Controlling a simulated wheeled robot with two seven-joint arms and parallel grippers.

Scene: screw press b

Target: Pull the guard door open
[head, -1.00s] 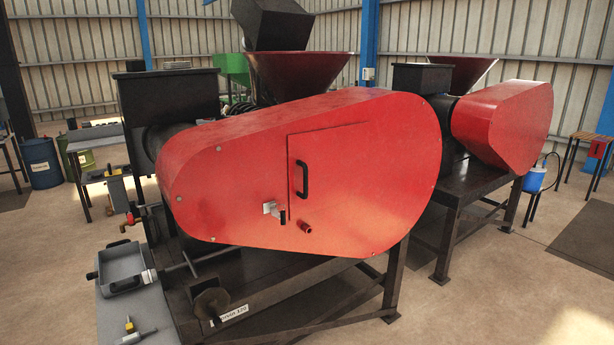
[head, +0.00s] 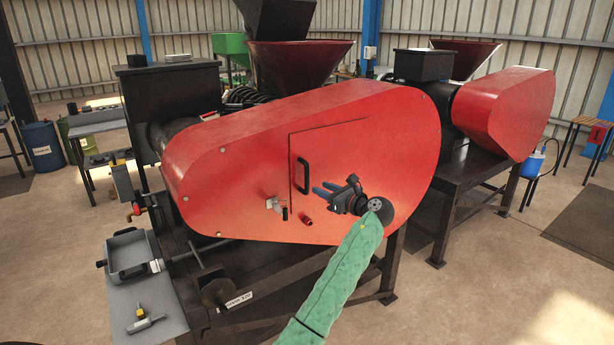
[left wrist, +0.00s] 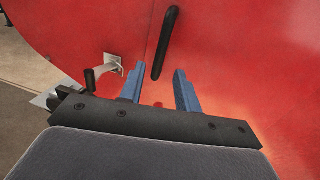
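The red guard door (head: 335,150) is a panel in the side of the big red guard (head: 235,190) and looks flush with it. Its black bar handle (head: 303,175) stands upright near its left edge; the handle also shows in the left wrist view (left wrist: 165,43). A metal latch (head: 273,203) with a black grip sits at the left edge, lower down. My left gripper (head: 325,188) is open and empty, just right of and below the handle, not around it. In the left wrist view its blue fingers (left wrist: 158,88) point toward the handle. My right gripper is out of view.
A small red knob (head: 306,219) sticks out below the handle. A grey side table (head: 165,325) with a tray (head: 128,252) and tools stands at the left. A second red-guarded press (head: 510,115) stands at the right. The floor in front right is clear.

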